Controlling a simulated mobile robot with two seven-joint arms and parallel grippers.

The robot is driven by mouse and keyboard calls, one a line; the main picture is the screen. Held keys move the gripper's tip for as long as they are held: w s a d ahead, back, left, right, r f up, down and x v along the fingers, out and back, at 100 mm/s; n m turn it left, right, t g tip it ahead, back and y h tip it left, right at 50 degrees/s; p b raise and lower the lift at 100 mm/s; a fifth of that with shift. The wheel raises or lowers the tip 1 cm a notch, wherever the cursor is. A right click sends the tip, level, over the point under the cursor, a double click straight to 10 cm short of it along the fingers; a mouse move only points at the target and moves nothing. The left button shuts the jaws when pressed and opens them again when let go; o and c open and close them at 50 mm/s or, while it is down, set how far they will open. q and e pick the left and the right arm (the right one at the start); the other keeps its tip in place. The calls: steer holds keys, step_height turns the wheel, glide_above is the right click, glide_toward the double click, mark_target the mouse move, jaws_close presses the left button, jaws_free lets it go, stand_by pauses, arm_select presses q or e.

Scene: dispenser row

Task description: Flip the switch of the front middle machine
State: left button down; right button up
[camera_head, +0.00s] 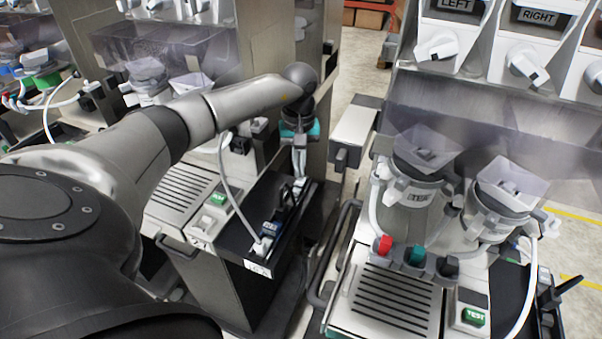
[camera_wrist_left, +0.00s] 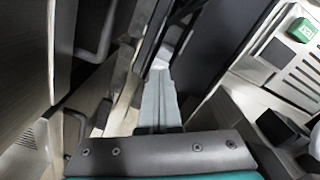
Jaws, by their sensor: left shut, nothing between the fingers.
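My left gripper (camera_head: 299,183) is shut and empty, pointing down over the black side tray (camera_head: 262,199) of the machine left of centre (camera_head: 230,270). A small black fixture (camera_head: 275,222) with a bluish part stands in that tray beside the fingers. Whether they touch is unclear. This machine has a green TEST button (camera_head: 219,198) and a white control (camera_head: 208,223) on its panel. In the left wrist view, the shut grey fingers (camera_wrist_left: 160,75) are beside a dark edge, with the green button (camera_wrist_left: 302,30) at upper right. My right gripper is not in view.
Another machine (camera_head: 395,300) stands at right, with a red knob (camera_head: 385,244), a teal knob (camera_head: 415,255) and a black lever (camera_head: 567,286). A narrow gap with black handles separates the two machines. A white hose (camera_head: 228,172) loops close to my left gripper.

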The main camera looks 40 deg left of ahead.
mark_target(299, 183)
arm_select(q)
steer(key=shift+r+p, duration=1.4)
steer(key=shift+r, duration=0.9)
